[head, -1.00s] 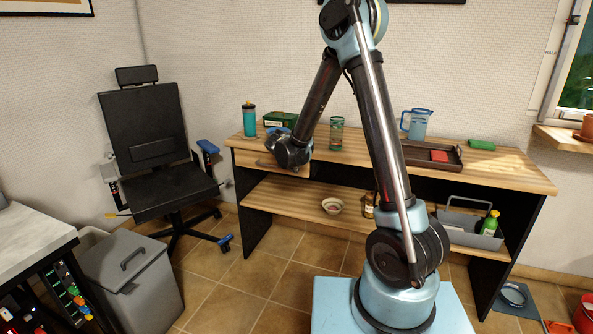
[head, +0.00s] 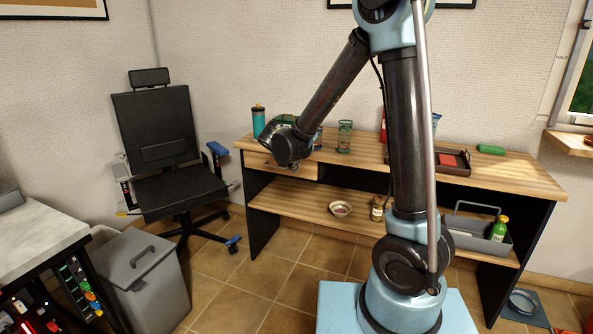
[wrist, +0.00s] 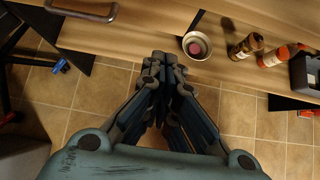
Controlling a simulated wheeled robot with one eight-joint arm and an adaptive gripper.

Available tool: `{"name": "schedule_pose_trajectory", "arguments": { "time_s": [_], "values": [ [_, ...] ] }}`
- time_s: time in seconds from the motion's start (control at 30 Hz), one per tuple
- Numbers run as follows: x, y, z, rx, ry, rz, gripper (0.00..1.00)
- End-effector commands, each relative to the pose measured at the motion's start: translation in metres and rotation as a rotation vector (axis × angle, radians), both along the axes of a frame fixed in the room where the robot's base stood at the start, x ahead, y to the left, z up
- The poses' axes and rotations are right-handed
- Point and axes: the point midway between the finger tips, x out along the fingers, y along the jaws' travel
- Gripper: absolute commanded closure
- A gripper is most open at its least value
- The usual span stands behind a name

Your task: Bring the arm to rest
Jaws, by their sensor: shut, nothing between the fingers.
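My gripper (wrist: 167,62) is shut and empty in the wrist view, its fingers together above the tiled floor in front of the wooden bench. In the head view my arm stands raised and bent, with its wrist end in front of the bench's left part. The fingers are hidden in the head view. The wooden bench (head: 510,176) has a top, a lower shelf and a drawer (head: 280,166) at its left end; the drawer's handle (wrist: 82,10) shows in the wrist view. The wrist appears apart from the bench, but the gap is hard to judge.
A bowl (head: 340,208), a brown bottle (head: 378,207) and a grey caddy (head: 470,236) stand on the lower shelf. A teal bottle (head: 258,121) and a tray (head: 459,169) are on top. A black chair (head: 158,150) and a grey bin (head: 145,285) are at left. Floor between is clear.

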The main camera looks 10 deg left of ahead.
Motion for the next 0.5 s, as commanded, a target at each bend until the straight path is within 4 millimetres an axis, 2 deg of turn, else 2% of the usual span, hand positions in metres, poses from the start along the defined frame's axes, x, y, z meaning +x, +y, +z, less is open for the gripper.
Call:
{"name": "schedule_pose_trajectory", "arguments": {
  "time_s": [0.07, 0.17, 0.27, 0.5],
  "values": [
    [-0.002, -0.001, 0.003, 0.004, 0.000, -0.005, 1.00],
    [-0.005, -0.013, 0.007, 0.032, 0.003, -0.044, 1.00],
    [-0.009, -0.036, 0.014, 0.094, 0.011, -0.130, 1.00],
    [-0.035, -0.113, 0.033, 0.309, 0.026, -0.442, 1.00]
  ]
}}
